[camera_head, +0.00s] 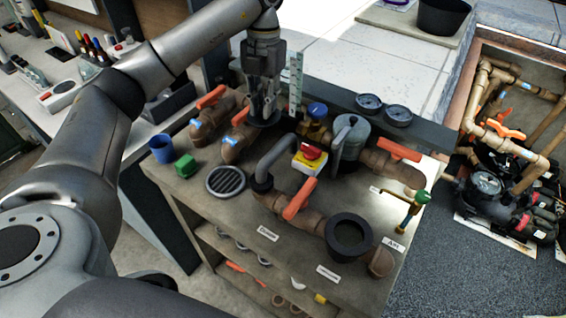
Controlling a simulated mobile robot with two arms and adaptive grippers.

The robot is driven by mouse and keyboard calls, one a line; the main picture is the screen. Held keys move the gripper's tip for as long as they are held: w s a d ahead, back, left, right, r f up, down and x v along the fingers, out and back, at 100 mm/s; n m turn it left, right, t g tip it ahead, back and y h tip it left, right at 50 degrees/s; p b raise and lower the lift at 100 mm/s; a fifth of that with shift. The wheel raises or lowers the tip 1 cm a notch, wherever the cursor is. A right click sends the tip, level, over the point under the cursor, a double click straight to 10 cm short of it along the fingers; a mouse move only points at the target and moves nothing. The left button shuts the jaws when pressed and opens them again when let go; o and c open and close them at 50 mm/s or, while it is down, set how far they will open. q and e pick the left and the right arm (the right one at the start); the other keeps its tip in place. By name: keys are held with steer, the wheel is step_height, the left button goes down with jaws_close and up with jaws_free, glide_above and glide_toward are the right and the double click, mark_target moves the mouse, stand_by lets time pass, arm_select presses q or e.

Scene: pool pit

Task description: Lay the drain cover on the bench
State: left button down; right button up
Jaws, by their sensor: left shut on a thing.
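My right gripper is not in view.
Brown pipes with orange handles (299,199), a grey canister (350,135) and a black ring (348,235) crowd the bench. Its front left strip is bare.

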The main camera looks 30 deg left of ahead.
mark_target(266, 123)
arm_select(q)
step_height(266, 123, down, 6)
steer(key=shift+d+f, duration=0.1)
steer(key=shift+d, duration=0.05)
step_height(266, 123, down, 6)
steer(key=shift+r, duration=0.1)
steer(key=shift+f, duration=1)
step_height(266, 123, down, 2)
steer(key=shift+f+p, duration=0.2)
steer(key=shift+p, duration=0.4)
steer(key=shift+f, duration=0.35)
steer(key=c, duration=1.9)
jaws_free()
steer(key=shift+f, duration=0.1)
steer(key=o, duration=0.5)
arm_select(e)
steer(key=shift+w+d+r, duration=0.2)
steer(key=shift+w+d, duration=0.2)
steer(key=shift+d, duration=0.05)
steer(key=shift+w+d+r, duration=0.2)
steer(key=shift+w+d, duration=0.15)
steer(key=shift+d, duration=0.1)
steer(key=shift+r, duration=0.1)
